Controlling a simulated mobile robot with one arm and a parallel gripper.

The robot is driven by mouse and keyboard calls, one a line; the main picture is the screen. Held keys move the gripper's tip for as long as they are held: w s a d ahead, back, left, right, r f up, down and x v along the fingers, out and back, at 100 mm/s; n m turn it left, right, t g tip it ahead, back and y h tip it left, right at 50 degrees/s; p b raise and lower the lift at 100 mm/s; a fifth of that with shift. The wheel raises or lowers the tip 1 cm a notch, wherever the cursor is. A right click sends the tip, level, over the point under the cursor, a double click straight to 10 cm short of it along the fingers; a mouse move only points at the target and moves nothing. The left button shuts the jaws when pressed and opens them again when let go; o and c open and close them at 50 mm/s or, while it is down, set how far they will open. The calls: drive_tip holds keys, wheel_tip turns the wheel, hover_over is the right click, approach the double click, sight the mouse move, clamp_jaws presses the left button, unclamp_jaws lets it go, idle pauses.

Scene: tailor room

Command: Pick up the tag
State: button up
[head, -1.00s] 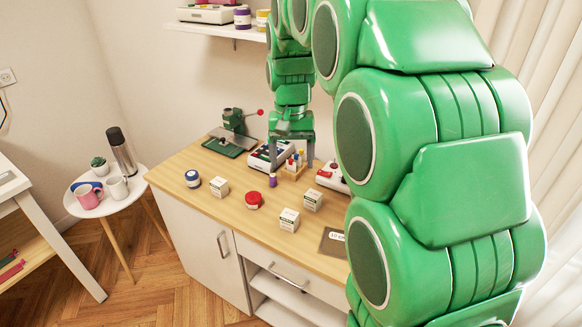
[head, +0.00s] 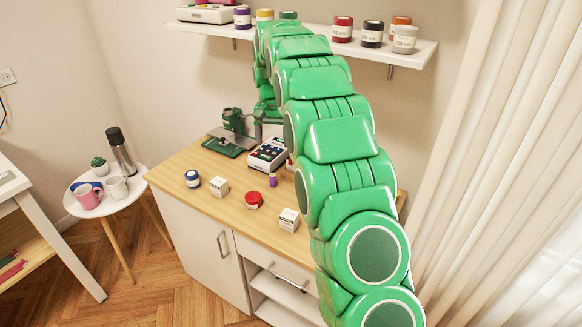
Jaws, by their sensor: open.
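No tag can be made out for certain in the head view now. A flat dark piece with a white label, seen earlier on the counter's right front, is hidden behind my arm. My gripper (head: 267,121) is at the back of the wooden counter (head: 185,163), above or behind the device with coloured buttons (head: 268,154) and right of the green press (head: 233,122). It is open, partly hidden by my arm, and I see nothing held in it.
On the counter stand a blue-lidded jar (head: 192,179), two small white boxes (head: 289,220), a red-lidded jar (head: 253,200) and a purple spool (head: 273,180). A wall shelf (head: 400,50) with several jars is behind my arm. A round side table (head: 98,208) stands left.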

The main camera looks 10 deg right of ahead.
drive_tip(key=w+f+m, duration=0.1)
drive_tip(key=w+f, duration=0.7)
drive_tip(key=w, duration=0.1)
drive_tip(key=m, duration=0.3)
hover_over(291, 161)
drive_tip(key=w, duration=0.1)
wheel_tip(291, 161, down, 3)
drive_tip(key=shift+w+f+m, duration=0.25)
drive_tip(key=shift+f+m, duration=0.05)
drive_tip(key=shift+s+d+f, duration=0.1)
drive_tip(key=shift+s+f, duration=0.05)
drive_tip(key=shift+f, duration=1.8)
drive_tip(key=shift+s+f, duration=0.15)
drive_tip(key=shift+f, duration=1.75)
drive_tip(key=c, duration=1.1)
